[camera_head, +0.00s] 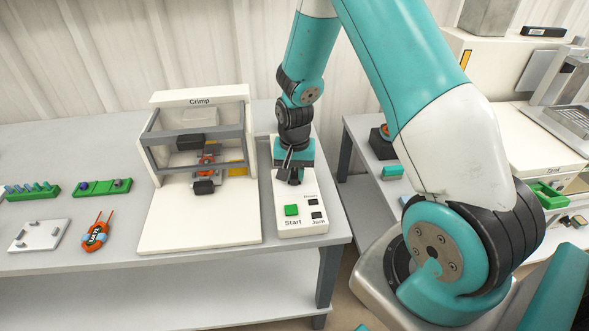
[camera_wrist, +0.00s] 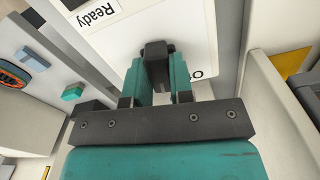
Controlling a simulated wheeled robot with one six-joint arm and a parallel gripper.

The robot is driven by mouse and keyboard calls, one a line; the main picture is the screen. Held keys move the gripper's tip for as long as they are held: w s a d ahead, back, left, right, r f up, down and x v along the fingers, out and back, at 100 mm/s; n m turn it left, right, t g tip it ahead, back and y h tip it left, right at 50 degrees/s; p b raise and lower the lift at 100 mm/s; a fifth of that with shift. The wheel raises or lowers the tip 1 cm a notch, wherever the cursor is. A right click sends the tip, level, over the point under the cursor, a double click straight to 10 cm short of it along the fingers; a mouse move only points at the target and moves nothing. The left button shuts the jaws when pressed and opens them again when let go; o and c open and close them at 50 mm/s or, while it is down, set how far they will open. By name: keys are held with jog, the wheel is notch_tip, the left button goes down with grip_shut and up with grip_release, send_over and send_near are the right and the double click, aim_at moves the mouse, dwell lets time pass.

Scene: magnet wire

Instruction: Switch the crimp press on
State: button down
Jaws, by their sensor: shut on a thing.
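The crimp press (camera_head: 161,222) is a white machine labelled "Crimp" with a grey frame, on the grey bench. Its white control panel (camera_head: 301,224) stands at its right, with a green Start button (camera_head: 291,210) and two small dark squares, the lower labelled "Jam". My gripper (camera_head: 287,178) points down at the panel's far end. In the wrist view, the teal fingers of my gripper (camera_wrist: 160,75) are shut on a black switch handle (camera_wrist: 155,50) on the panel. Part of an "On" or "Off" label shows beside the right finger; the rest is hidden.
An orange part with two prongs (camera_head: 95,234), a white plate (camera_head: 38,236) and green racks (camera_head: 102,187) lie on the bench at left. An orange item sits inside the press. A gap separates this bench from another one at right.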

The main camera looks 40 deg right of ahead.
aim_at(294, 173)
jog(key=m+p, duration=0.1)
jog(key=m, duration=0.3)
jog(key=shift+m, duration=0.3)
dwell(0.3)
jog(key=c, duration=1)
grip_release()
jog(key=shift+r, duration=0.1)
notch_tip(294, 173, up, 17)
jog(key=shift+r+p, duration=0.15)
jog(key=shift+p, duration=0.15)
